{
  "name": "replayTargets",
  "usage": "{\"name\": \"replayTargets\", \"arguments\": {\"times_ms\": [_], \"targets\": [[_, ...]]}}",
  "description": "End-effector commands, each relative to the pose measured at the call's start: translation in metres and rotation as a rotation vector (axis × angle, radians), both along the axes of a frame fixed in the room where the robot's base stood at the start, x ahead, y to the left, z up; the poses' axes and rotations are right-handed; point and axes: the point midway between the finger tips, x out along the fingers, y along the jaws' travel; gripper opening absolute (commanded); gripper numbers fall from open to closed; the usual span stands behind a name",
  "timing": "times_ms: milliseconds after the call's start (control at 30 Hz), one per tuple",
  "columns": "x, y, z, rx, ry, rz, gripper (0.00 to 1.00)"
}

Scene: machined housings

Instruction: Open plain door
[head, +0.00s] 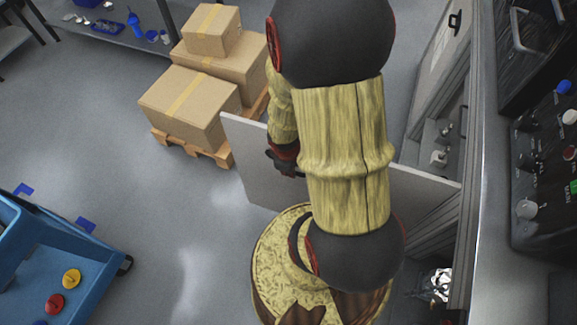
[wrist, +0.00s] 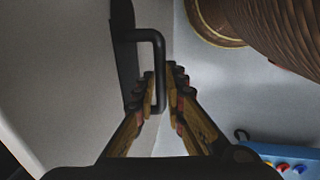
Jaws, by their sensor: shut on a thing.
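The plain door (head: 250,165) is a light grey panel. It stands swung out from the cabinet at the right, crossing behind my arm in the head view. In the wrist view the door's face (wrist: 70,70) fills the left side. Its black bar handle (wrist: 159,60) stands out from a dark mount. My gripper (wrist: 167,95) is shut on the lower part of this handle, one finger on each side. In the head view my gripper (head: 280,160) is at the door's upper left part, mostly hidden by my arm, and the handle is hard to make out.
Cardboard boxes (head: 190,100) sit on a wooden pallet (head: 200,147) just beyond the door's free edge. A blue cart (head: 70,255) stands at the lower left. Another cabinet door (head: 440,65) with a dark handle is at the upper right. Grey floor is clear between cart and door.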

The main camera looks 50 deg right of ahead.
Motion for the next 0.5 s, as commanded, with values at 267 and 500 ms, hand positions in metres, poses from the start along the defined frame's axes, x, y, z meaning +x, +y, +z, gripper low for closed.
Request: {"name": "replayTargets", "arguments": {"times_ms": [267, 500], "targets": [[-0.0007, -0.0001, 0.0004, -0.001, 0.002, 0.0, 0.0], [-0.0006, 0.0, 0.0003, -0.001, 0.002, 0.0, 0.22]]}}
